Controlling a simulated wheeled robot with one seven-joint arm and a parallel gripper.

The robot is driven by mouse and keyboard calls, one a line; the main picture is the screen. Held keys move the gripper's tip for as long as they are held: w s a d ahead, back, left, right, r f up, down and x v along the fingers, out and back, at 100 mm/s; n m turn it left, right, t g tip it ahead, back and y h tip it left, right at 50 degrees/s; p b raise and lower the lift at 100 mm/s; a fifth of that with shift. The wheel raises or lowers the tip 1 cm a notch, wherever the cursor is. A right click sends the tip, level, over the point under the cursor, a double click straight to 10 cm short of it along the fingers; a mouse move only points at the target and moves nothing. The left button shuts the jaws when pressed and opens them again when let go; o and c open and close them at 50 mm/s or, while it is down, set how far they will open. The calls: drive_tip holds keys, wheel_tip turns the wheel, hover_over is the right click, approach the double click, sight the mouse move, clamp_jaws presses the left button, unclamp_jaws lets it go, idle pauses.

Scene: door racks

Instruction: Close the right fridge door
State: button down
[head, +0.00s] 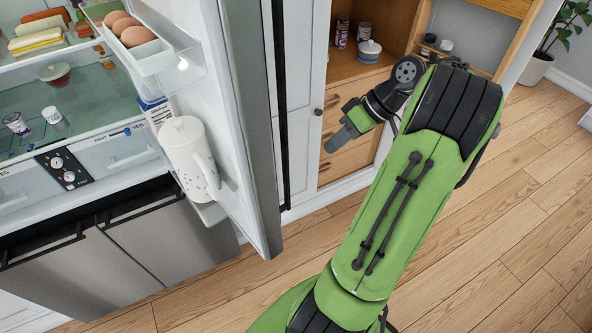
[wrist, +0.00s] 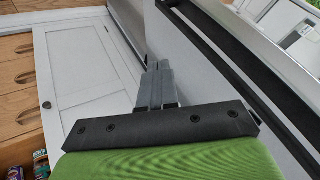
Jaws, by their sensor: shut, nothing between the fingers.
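The right fridge door (head: 255,120) stands wide open in the head view, its shelved inner side facing left and its grey edge toward me. Its racks hold eggs (head: 137,33) above and a white pitcher (head: 190,158) below. My gripper (head: 333,143) is shut and empty, to the right of the door on its outer side, with a visible gap between them. In the wrist view my gripper's fingers (wrist: 158,75) point away, close together, beside a grey panel that seems to be the door's outer face (wrist: 200,65). Contact there cannot be told.
The fridge interior (head: 70,105) holds food and small cups at left. Behind my gripper stands a cabinet with wooden drawers (head: 350,163) and a white door (head: 300,140), also in the wrist view (wrist: 80,65). A potted plant (head: 540,62) stands far right. Wooden floor (head: 530,215) is clear at right.

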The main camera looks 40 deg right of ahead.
drive_tip(key=w+a+f+b, duration=0.3)
drive_tip(key=a+f, duration=0.2)
drive_tip(key=a, duration=0.2)
drive_tip(key=shift+w+a+f+b, duration=0.3)
drive_tip(key=shift+w+b, duration=0.1)
drive_tip(key=shift+a, duration=0.2)
